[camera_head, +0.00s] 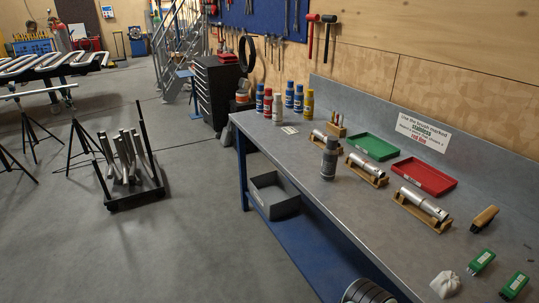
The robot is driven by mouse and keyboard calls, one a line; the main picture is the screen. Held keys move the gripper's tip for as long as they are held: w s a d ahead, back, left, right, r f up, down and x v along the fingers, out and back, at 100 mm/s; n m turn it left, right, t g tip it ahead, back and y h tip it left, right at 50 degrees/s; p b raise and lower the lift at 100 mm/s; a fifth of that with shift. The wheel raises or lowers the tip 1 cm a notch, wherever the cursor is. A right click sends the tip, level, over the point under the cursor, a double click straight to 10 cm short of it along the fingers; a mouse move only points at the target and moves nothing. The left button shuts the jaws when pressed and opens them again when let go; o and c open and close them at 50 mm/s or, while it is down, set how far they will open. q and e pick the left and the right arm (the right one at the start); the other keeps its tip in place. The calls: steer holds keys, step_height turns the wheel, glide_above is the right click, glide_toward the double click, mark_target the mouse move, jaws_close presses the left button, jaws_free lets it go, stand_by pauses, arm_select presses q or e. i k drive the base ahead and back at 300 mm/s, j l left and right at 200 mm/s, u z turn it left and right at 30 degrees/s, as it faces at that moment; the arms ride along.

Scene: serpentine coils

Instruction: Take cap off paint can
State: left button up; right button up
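A grey spray-type can (328,164) stands upright near the middle of the workbench (300,180). Its top part (331,143) looks like a grey cap in place. Several more upright cans stand in a group at the bench's far end. They include a red can (267,103), a white can (277,110), a blue can (298,102) and a yellow can (308,105). Their tops are too small to tell caps clearly. Neither of my grippers is in view.
Metal cylinders (419,201) lie in wooden cradles right of the grey can. Behind are a green tray (374,135) and a red tray (453,186). A brush (484,219), green boxes (482,260) and a white cloth (445,285) lie at the near right. The bench's front left is clear.

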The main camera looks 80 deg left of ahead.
mark_target(332, 143)
steer(key=u, duration=2.2)
steer(key=z, duration=0.55)
steer(key=i+j+z, duration=0.1)
steer(key=j+z, duration=0.25)
steer(key=i+j+z, duration=0.1)
steer(key=z, duration=0.25)
steer(key=j+z, duration=0.75)
steer(key=j, duration=0.65)
steer(key=j+z, duration=0.1)
steer(key=j, duration=0.4)
steer(key=k+j+z, duration=0.1)
steer(key=j, duration=0.45)
